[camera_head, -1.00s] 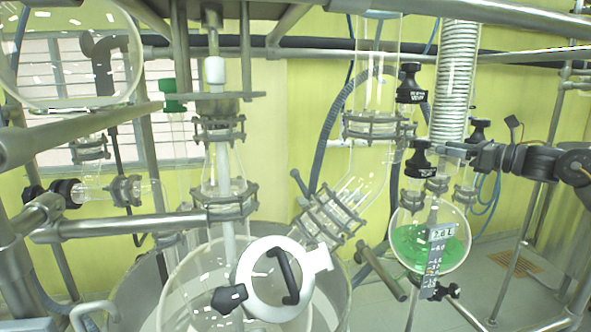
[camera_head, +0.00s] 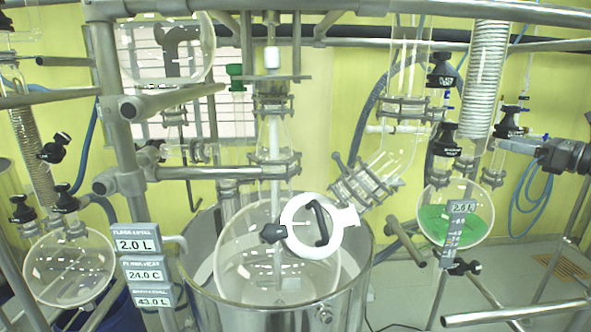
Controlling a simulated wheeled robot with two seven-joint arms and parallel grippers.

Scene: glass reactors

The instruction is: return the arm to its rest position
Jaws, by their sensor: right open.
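My right arm comes in from the right edge, with its dark right gripper (camera_head: 508,142) pointing left. The gripper is open. It shows in front of or beside the black valve knobs near the coiled condenser (camera_head: 484,75); whether it touches any knob I cannot tell. A round receiving flask (camera_head: 456,213) with green liquid hangs below and left of the gripper. My left gripper is not in view.
The large glass reactor vessel (camera_head: 262,262) sits in a steel bath (camera_head: 345,297) at the centre. Metal frame pipes cross the scene. Display signs (camera_head: 147,270) and an empty round flask (camera_head: 68,268) stand at the left.

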